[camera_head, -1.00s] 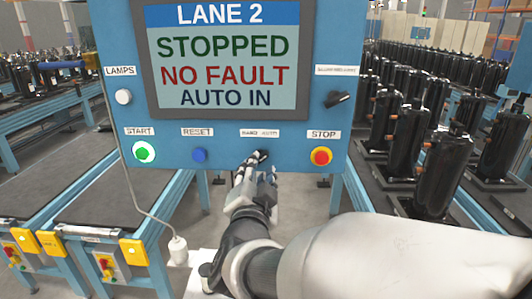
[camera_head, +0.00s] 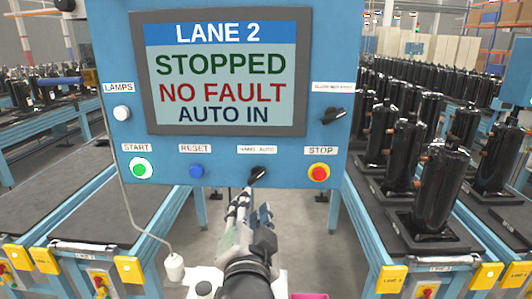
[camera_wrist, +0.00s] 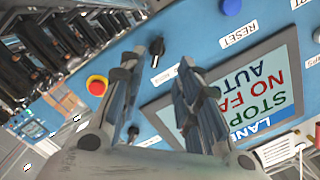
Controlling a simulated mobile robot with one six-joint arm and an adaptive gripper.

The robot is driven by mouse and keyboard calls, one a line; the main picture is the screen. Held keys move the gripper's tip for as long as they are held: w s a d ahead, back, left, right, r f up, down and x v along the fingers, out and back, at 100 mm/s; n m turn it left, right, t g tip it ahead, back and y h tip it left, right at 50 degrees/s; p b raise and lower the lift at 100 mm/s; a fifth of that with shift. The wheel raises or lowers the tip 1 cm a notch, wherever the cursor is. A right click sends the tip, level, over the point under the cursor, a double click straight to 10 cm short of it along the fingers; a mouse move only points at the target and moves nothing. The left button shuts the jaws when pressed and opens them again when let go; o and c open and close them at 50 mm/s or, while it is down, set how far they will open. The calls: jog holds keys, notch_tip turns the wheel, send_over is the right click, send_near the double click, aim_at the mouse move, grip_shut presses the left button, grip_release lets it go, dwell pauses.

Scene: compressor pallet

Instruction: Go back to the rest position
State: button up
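My gripper (camera_head: 250,212) points at the blue control panel (camera_head: 320,100) from below and in front, just under the black hand/auto selector knob (camera_head: 258,174). The knob sits tilted between the blue reset button and the red stop button. In the wrist view my gripper's two fingers (camera_wrist: 155,80) stand apart with nothing between them. The knob (camera_wrist: 157,46) shows beyond the fingertips, apart from them. The screen (camera_head: 222,72) reads LANE 2, STOPPED, NO FAULT, AUTO IN.
The panel holds a green start button (camera_head: 141,169), a reset button (camera_head: 196,172), a stop button (camera_head: 319,172) and a second black knob (camera_head: 334,115). Conveyors flank the panel; the right one (camera_head: 440,248) carries several black compressors (camera_head: 441,185). Grey floor shows below the panel.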

jog(key=s+d+f+n+g, duration=0.4)
jog(key=s+d+f+g, duration=0.2)
jog(key=s, duration=0.5)
jog(key=s+d+f+n+g, duration=0.4)
jog(key=s+d+f+g, duration=0.2)
jog(key=s+d, duration=0.5)
jog(key=shift+s+d+f+n+g+h+b, duration=0.15)
jog(key=shift+d+f+n+g+h+b, duration=0.1)
jog(key=shift+f+n+g+h+b, duration=0.05)
